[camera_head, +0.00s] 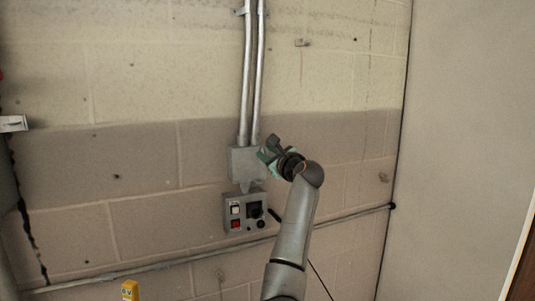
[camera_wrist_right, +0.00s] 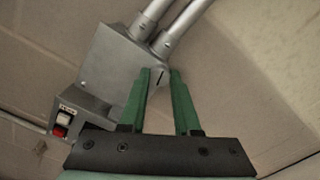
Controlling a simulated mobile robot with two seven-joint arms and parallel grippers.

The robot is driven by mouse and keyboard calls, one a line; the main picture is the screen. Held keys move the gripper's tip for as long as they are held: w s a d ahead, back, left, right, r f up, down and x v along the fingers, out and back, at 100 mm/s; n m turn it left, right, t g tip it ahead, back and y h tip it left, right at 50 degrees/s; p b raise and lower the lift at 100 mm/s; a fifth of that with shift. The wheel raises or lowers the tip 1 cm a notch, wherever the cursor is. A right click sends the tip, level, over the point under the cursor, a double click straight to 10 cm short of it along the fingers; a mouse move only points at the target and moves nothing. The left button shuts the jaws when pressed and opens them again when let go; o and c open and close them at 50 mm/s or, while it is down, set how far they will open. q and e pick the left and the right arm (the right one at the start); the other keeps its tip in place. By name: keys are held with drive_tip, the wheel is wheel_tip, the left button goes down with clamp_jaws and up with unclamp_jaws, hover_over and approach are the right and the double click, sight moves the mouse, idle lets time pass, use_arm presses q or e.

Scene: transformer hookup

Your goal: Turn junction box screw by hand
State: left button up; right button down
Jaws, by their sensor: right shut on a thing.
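The grey junction box (camera_head: 241,165) is on the block wall below two vertical conduits. It also shows in the right wrist view (camera_wrist_right: 110,65). My right gripper (camera_head: 264,155) is at the box's right side, with its green fingers pointing at the box. In the right wrist view, the fingertips (camera_wrist_right: 164,72) are close together at the box's corner, on either side of a small slotted screw (camera_wrist_right: 161,76). The fingers look closed on the screw, though the exact contact is small. My left gripper is in neither view.
A grey control box (camera_head: 244,212) with a white switch, a red switch and dark knobs is mounted just below. Metal conduits (camera_head: 251,75) run up from the junction box. A horizontal pipe (camera_head: 150,266) crosses the wall lower down. A yellow object (camera_head: 130,290) shows at the bottom.

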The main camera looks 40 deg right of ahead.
drive_tip(key=n, duration=0.3)
drive_tip(key=shift+n, duration=0.4)
drive_tip(key=n, duration=0.3)
drive_tip(key=shift+n, duration=0.3)
drive_tip(key=n, duration=0.3)
drive_tip(key=shift+n, duration=0.3)
drive_tip(key=n, duration=0.3)
drive_tip(key=shift+f+n, duration=0.1)
drive_tip(key=shift+n, duration=0.2)
drive_tip(key=n, duration=0.3)
drive_tip(key=shift+n, duration=0.3)
drive_tip(key=n, duration=0.3)
drive_tip(key=shift+n, duration=0.4)
drive_tip(key=n, duration=0.6)
drive_tip(key=shift+n, duration=0.4)
